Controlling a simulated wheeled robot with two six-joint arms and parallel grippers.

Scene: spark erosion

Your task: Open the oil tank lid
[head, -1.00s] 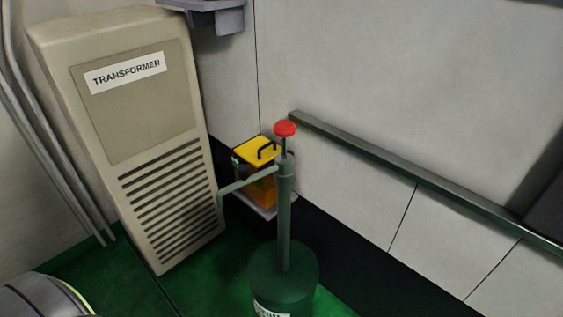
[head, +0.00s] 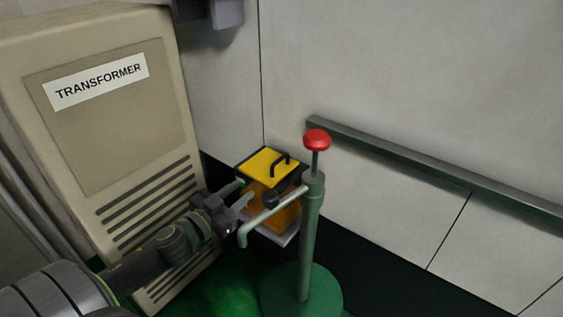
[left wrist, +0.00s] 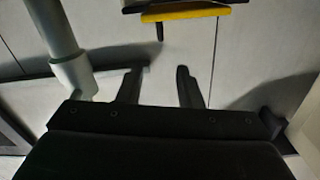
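The oil tank (head: 286,217) is an orange box with a yellow lid (head: 262,164) that has a black handle (head: 281,160) on top. The lid looks shut in the head view. A dark round knob (head: 270,198) shows at the tank's front. My left gripper (head: 246,193) is in front and to the left of the tank, below the lid's level, and partly overlaps the tank in the picture. In the left wrist view the left gripper (left wrist: 158,70) has its fingers apart with nothing between them. The lid's yellow edge (left wrist: 186,13) shows beyond them at the top. My right gripper is not in view.
A green hand pump (head: 308,235) with a red knob (head: 317,140) stands just right of the tank, and its spout (head: 270,209) reaches across the tank's front. A beige transformer cabinet (head: 112,135) stands at left. A rail (head: 430,173) runs along the wall.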

